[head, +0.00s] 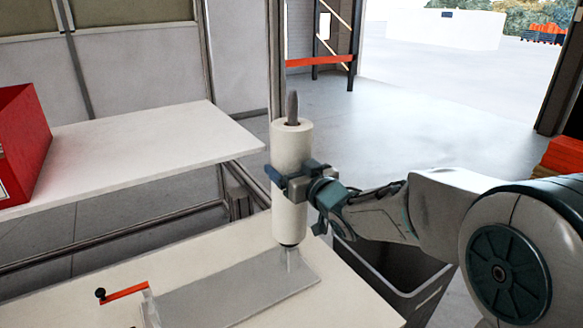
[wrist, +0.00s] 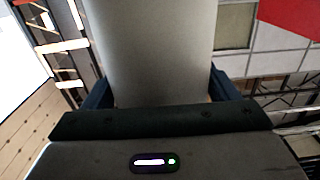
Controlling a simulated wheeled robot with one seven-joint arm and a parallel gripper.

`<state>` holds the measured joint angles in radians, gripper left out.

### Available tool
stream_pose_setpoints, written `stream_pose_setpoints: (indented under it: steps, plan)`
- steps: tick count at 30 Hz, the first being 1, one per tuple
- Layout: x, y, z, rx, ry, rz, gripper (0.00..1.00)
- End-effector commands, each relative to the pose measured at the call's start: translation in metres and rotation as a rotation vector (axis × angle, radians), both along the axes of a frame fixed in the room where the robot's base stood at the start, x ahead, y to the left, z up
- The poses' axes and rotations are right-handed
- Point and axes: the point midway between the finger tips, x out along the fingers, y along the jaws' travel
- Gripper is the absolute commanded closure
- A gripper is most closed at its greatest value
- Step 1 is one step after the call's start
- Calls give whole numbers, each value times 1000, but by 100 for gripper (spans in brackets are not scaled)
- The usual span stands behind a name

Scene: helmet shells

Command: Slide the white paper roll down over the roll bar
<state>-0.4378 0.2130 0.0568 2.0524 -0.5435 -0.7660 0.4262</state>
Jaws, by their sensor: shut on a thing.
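The white paper roll (head: 291,222) stands upright around the roll bar (head: 292,104), whose grey pointed tip sticks out of the top of the roll. The rest of the bar inside the roll is hidden. The roll's lower end is just above or touching a dark collar on a short post (head: 289,257) on a grey base plate (head: 240,290); I cannot tell which. My gripper (head: 292,180) is shut around the middle of the roll from the right. In the wrist view, the roll (wrist: 150,50) fills the space between both blue fingers.
The base plate lies on a white table (head: 330,295), with a red crank handle (head: 125,292) at its left. Another white table (head: 150,145) behind carries a red bin (head: 25,140). A dark grey bin (head: 400,280) stands on the floor below my arm.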

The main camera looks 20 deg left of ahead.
Motion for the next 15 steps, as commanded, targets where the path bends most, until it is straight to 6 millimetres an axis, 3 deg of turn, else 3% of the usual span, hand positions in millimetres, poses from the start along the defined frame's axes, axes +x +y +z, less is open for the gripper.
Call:
stream_pose_setpoints:
  steps: [11, 12, 13, 15]
  plan:
    - [0, 0, 2, 5, -5, 1, 73]
    - [0, 0, 2, 5, -5, 1, 8]
    - [0, 0, 2, 4, -5, 1, 0]
    - [0, 0, 1, 3, -4, 1, 0]
